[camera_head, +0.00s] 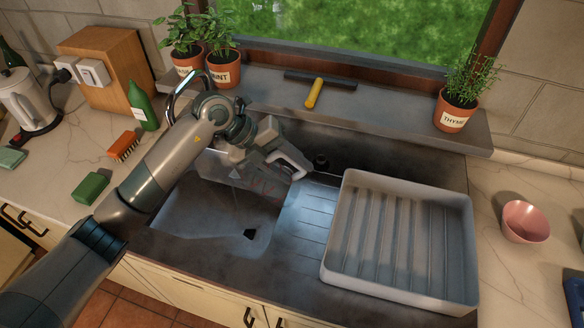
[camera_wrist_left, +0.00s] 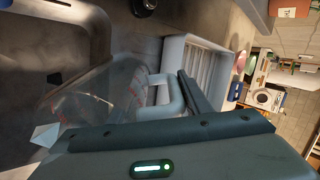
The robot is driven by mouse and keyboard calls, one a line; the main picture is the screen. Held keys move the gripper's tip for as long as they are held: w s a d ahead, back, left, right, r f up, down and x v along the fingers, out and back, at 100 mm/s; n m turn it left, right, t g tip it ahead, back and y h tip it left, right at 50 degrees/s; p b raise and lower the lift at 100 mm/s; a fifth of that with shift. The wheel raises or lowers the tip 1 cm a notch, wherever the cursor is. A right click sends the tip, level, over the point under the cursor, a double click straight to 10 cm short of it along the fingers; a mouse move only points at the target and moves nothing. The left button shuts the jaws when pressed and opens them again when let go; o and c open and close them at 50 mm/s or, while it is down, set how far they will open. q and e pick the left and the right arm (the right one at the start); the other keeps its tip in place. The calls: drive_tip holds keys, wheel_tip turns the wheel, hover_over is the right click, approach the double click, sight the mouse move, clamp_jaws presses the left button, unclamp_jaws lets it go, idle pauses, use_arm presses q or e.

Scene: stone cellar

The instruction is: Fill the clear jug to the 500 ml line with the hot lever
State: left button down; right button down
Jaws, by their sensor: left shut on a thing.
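The clear jug (camera_head: 262,184), with red markings on its wall, is held over the sink basin (camera_head: 190,222). My left gripper (camera_head: 284,158) is shut on its pale handle. The jug (camera_wrist_left: 88,102) also shows in the left wrist view, with its handle (camera_wrist_left: 174,92) by the gripper fingers. I cannot read the lines, and no water level can be made out. A curved metal tap spout (camera_head: 184,88) rises behind my left forearm. The forearm hides the tap's lower part, and I cannot make out the hot lever. My right gripper is not in view.
A large pale ribbed tray (camera_head: 333,235) stands on the drainer right of the basin. A pink bowl (camera_head: 525,222) is on the right counter. A green bottle (camera_head: 143,106), brush (camera_head: 124,146) and green sponge (camera_head: 91,188) are at left. Potted herbs and a yellow-handled squeegee (camera_head: 314,94) line the sill.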

use_arm(q)
drive_tip(key=shift+a+r+h+b, duration=0.1)
drive_tip(key=shift+r+h+b, duration=0.15)
drive_tip(key=shift+h+b, duration=0.3)
idle(2.5)
drive_tip(key=shift+y+p, duration=0.25)
drive_tip(key=shift+p, duration=0.1)
drive_tip(key=shift+f, duration=0.1)
